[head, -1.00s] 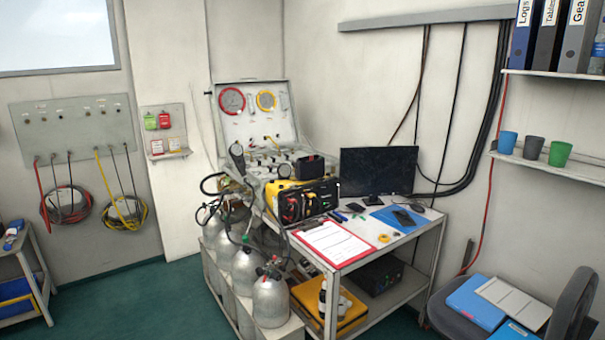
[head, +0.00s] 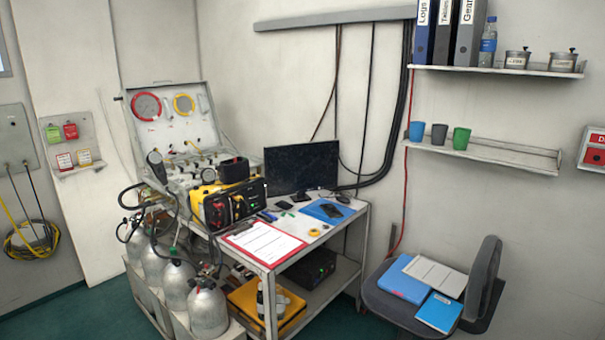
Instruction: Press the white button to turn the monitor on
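The monitor (head: 302,166) stands at the back of the white table (head: 287,258), and its screen is dark. I cannot make out a white button on it or near it at this size. Neither of my grippers shows in the head view.
An air panel case (head: 172,117) with a yellow-and-black unit (head: 228,203) stands left of the monitor. A red clipboard (head: 264,243) and blue folder (head: 322,211) lie on the table. Gas cylinders (head: 207,308) stand front left. A chair (head: 482,285) holding folders stands right of the table.

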